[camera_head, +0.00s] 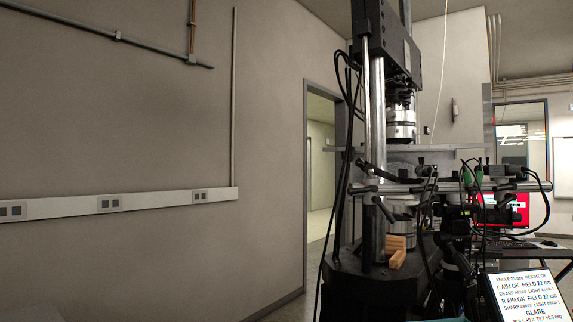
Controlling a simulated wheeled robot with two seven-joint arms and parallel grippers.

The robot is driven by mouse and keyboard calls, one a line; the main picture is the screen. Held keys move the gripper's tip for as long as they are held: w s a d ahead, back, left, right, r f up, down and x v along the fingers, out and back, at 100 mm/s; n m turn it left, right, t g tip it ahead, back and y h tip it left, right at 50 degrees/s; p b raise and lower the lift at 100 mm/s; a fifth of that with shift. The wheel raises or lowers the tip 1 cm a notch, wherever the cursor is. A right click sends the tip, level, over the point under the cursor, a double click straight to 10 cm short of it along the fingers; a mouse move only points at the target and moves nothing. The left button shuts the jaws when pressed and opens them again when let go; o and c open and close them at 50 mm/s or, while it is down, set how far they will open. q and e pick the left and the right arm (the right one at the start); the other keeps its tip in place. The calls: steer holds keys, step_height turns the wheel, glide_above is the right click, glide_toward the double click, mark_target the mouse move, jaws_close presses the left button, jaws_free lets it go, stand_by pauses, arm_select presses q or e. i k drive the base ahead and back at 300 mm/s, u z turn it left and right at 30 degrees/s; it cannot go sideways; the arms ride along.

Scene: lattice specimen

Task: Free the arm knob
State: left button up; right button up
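A tall black testing machine (346,276) with steel columns stands right of centre. A horizontal bar (450,187) crosses in front of it, carrying clamps, dark camera-like units and cables. Several small black handles sit at the bar's left end, among them a lever (362,190); I cannot tell which part is the arm knob. Neither of my grippers is in view.
Wooden blocks (396,251) lie on the machine's base. A tilted text screen (526,294) at the lower right reads GLARE, with both aims OK. Black cables (342,160) hang beside the column. An open doorway (320,165) is behind; the left wall side looks clear.

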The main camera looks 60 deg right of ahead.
mark_target(360, 162)
steer(key=z, duration=0.55)
steer(key=i, duration=1.4)
steer(key=z, duration=1.2)
